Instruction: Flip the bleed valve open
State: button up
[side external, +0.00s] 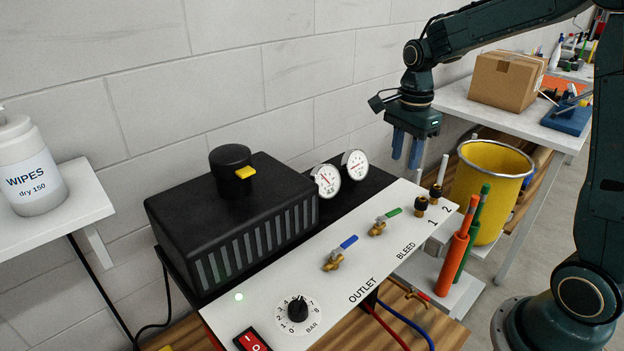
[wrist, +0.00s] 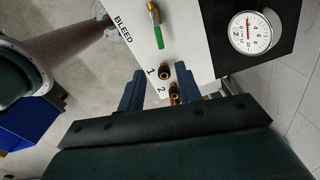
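The bleed valve (side external: 379,227) is a small brass valve with a green lever, on the sloping white panel (side external: 262,305) near the printed word BLEED. In the side external view its lever points up and to the right. In the wrist view the green lever (wrist: 159,38) shows at the top, with part of the brass body above it. My gripper (side external: 406,160) hangs above and beyond the panel's far right end, apart from the valve. Its two blue fingers are spread with nothing between them; in the wrist view the gripper (wrist: 161,92) appears over fittings 1 and 2.
The blue-levered outlet valve (side external: 340,253) is left of the bleed valve. Two gauges (side external: 342,177) stand behind it. Brass fittings (side external: 428,198), orange and green rods (side external: 462,245) and a yellow bucket (side external: 492,185) are to the right. A black ribbed unit (side external: 232,225) is at the left.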

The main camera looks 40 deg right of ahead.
aim_at(395, 211)
notch_tip(395, 211, down, 14)
jog(key=shift+r, duration=0.2)
dwell(0.5)
grip_shut()
